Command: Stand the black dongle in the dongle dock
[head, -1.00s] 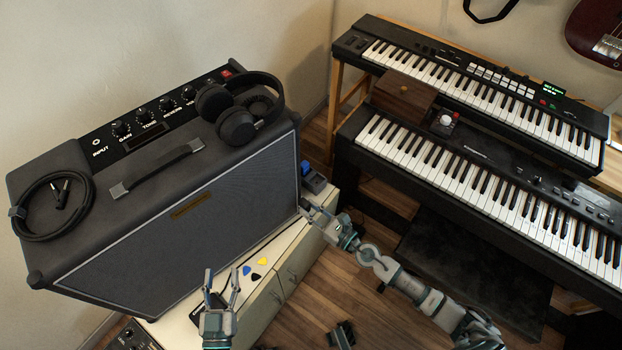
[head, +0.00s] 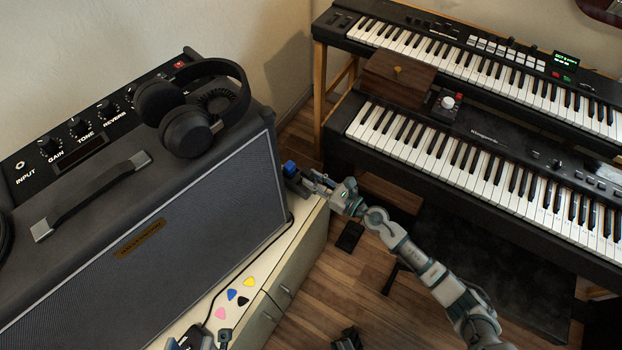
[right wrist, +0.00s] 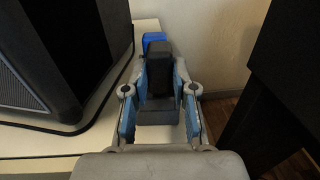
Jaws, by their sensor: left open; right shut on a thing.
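A dark block that looks like the dongle dock (head: 297,184) stands at the cabinet's far end, with a blue piece (head: 289,167) on its far side. The blue piece also shows in the right wrist view (right wrist: 154,39). My right gripper (head: 322,180) is at the dock. In the right wrist view its fingertips close on the upright black dongle (right wrist: 160,66). A dark grey block (right wrist: 158,111) lies below it between the fingers; whether the dongle is seated cannot be told.
The big amplifier (head: 170,215) with headphones (head: 190,130) on top stands left of the dock. Several picks (head: 243,300) lie on the cabinet top (head: 262,268). Keyboards (head: 470,150) stand at the right. A dark thing (head: 350,236) lies on the floor.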

